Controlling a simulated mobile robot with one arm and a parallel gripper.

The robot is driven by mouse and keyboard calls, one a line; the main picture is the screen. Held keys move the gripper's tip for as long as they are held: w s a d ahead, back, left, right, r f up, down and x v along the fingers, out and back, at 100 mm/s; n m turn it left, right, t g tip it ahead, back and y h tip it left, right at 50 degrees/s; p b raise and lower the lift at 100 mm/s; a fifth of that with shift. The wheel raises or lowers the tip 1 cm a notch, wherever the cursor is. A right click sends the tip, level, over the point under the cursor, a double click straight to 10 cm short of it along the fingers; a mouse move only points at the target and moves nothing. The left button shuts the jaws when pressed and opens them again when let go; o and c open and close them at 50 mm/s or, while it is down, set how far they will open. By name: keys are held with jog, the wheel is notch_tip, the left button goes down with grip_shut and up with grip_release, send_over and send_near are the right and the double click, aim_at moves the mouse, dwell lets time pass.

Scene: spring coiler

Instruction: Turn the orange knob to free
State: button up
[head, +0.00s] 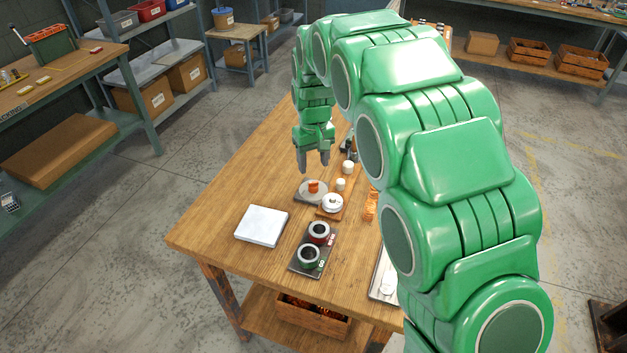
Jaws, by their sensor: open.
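The orange knob (314,186) stands on a round grey plate (304,196) on the wooden table. No markings or pointer on the knob can be read at this size, so its setting cannot be told. My gripper (313,169) points down with its fingers apart and empty. It shows just above and behind the knob in the head view, seemingly not touching it. My green arm arches over the right side of the table and hides part of it.
A white-lidded round item on a wooden block (328,213) sits close beside the knob's plate. Small white cylinders (348,167) stand behind it. A white square slab (261,226) and a dark tray (301,268) with two ringed pieces lie nearer. The table's left part is clear.

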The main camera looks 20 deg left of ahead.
aim_at(313, 182)
jog(key=shift+f, duration=3.9)
jog(key=c, duration=1.1)
jog(key=shift+o, duration=0.2)
jog(key=shift+m, duration=0.7)
jog(key=o, duration=1.1)
jog(key=shift+c, duration=0.2)
